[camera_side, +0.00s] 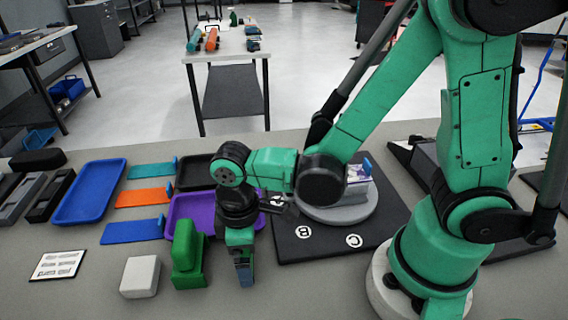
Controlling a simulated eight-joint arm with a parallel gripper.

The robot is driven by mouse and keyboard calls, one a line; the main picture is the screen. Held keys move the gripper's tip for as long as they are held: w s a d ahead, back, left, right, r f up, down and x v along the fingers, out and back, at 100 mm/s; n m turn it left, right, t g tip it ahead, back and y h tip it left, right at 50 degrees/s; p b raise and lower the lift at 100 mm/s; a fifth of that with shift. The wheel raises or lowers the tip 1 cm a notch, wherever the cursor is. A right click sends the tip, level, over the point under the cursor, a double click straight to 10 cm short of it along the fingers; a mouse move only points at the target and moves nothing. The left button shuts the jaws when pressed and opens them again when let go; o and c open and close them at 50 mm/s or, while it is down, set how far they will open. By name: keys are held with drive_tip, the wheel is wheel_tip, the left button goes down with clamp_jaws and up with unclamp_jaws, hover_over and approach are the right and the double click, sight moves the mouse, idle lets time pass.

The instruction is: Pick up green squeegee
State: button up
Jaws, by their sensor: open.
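A bright green tool with a raised upright part (188,258) stands on the near part of the table, left of my gripper; it looks like the green squeegee, though its shape does not make this certain. A flat teal piece (148,170) lies farther back, in line with a flat orange piece (143,196) and a flat blue piece (132,231). My gripper (244,276) points down just right of the bright green tool and looks apart from it. It is open and I see nothing in it. The gap between its fingers is hard to see from this side.
A white block (140,277) stands left of the green tool. A purple tray (177,208) lies behind it, a blue tray (68,205) farther left. A black mat (290,252) with a round grey turntable (355,213) lies right.

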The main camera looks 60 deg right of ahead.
drive_tip(key=c, duration=0.9)
drive_tip(key=shift+r, duration=0.1)
wheel_tip(320, 180, up, 20)
drive_tip(key=shift+f, duration=0.1)
